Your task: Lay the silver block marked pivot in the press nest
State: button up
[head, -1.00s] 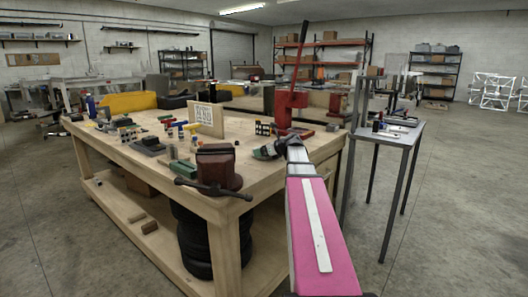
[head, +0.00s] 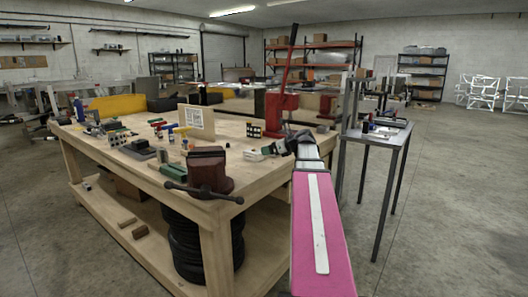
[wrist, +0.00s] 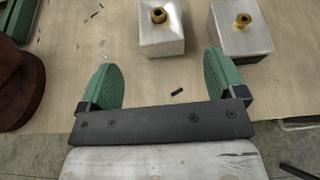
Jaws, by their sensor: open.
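My gripper (wrist: 160,70) is open and empty in the wrist view, its two green fingers over the wooden bench top. A silver block (wrist: 155,32) with a brass fitting on top lies just beyond the fingertips, around the middle. A second silver block (wrist: 242,26), also with a brass fitting, lies to its right, beyond the right finger. I can read no pivot mark on either. In the head view my gripper (head: 256,154) is low over the bench, in front of the red press (head: 279,108). My arm hides part of the press foot, and I cannot make out its nest.
A dark red vise (head: 209,172) stands at the bench's near corner, left of my gripper. A white sign board (head: 196,122) and several small items stand farther left. A grey side table (head: 378,135) with items is on the right. The floor at right is clear.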

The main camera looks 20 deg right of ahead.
aim_at(255, 150)
jog(key=shift+o, duration=0.4)
jog(key=shift+v, duration=0.8)
jog(key=shift+w+r, duration=0.1)
jog(key=shift+w+r, duration=0.1)
jog(key=shift+w, duration=0.05)
jog(key=shift+w, duration=0.15)
jog(key=x, duration=1)
jog(key=shift+w+a, duration=0.15)
jog(key=shift+a, duration=0.2)
jog(key=c, duration=1.2)
jog(key=shift+c, duration=0.4)
